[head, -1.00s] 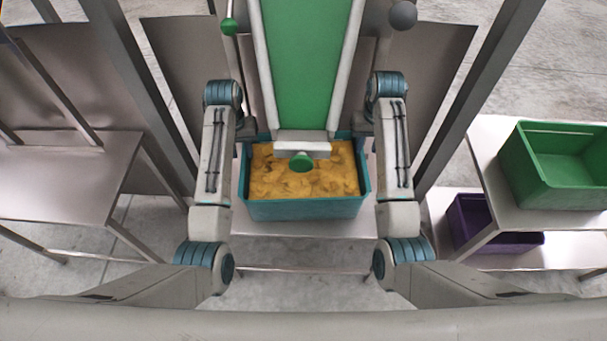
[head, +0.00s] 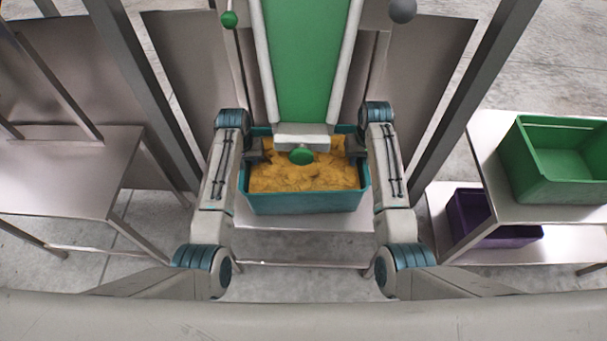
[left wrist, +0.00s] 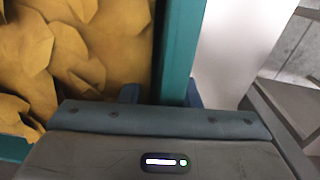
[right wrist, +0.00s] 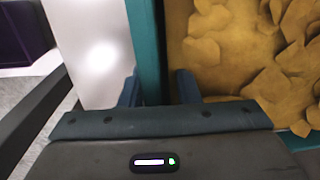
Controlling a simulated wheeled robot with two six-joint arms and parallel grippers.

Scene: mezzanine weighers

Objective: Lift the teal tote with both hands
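The teal tote (head: 305,203) stands on a pale metal shelf below the green chute and holds yellow-orange chunky pieces (head: 300,178). My left gripper (left wrist: 164,94) is open, with one finger on the inner side and one on the outer side of the tote's left wall (left wrist: 178,50). My right gripper (right wrist: 158,88) is open and straddles the right wall (right wrist: 146,45) in the same way. A gap shows between the inner finger and the wall in each wrist view. In the head view both grippers are partly hidden by my arms.
The green chute (head: 305,60) with its round green knob (head: 301,156) hangs over the tote's back edge. Grey posts (head: 470,95) stand on both sides. A green tote (head: 565,180) and a purple tote (head: 470,215) sit on shelves at right. A bare metal table (head: 70,175) is at left.

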